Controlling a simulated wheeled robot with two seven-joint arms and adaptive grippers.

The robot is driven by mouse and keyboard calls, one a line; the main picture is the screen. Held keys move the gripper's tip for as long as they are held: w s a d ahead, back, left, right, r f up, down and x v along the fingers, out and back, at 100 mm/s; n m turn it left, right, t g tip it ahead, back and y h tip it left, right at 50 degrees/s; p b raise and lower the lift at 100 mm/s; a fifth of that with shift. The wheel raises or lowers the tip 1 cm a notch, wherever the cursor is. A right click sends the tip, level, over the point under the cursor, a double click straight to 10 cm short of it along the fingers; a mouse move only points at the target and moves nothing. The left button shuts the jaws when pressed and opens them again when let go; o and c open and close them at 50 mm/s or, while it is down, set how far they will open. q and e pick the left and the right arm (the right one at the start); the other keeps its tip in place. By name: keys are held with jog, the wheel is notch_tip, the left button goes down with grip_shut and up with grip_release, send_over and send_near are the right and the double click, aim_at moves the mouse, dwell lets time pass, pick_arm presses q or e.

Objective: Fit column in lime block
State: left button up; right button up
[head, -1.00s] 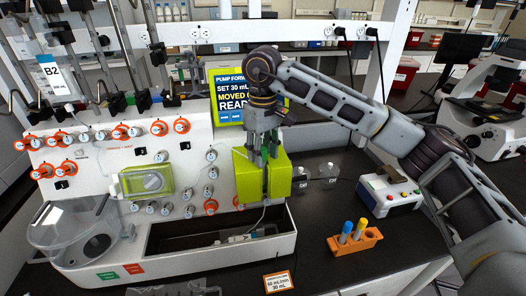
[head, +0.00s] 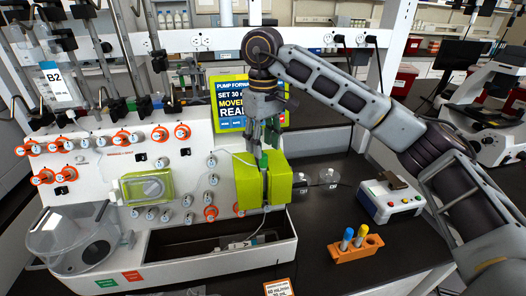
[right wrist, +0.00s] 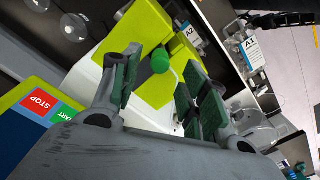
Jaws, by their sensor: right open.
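The lime block (head: 246,184) is mounted on the front of the white machine, at its right end. The column stands upright in the block's front groove; its green cap (head: 263,159) shows at the top, and a thin tube leaves its lower end. My right gripper (head: 265,138) is just above the cap, pointing down. In the right wrist view the green cap (right wrist: 160,60) lies between the parted green finger pads, with gaps on both sides, against the lime block (right wrist: 142,30). How deep the column sits is hard to tell. My left gripper is out of view.
The white machine (head: 110,215) carries several orange-ringed valves and an open tray below the block. Clear bottles (head: 328,177) stand right of the block. An orange rack (head: 355,248) with tubes and a small button box (head: 391,198) are on the dark bench. A pump screen (head: 238,103) is behind.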

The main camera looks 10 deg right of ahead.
jog(key=shift+r, duration=1.45)
dwell(0.5)
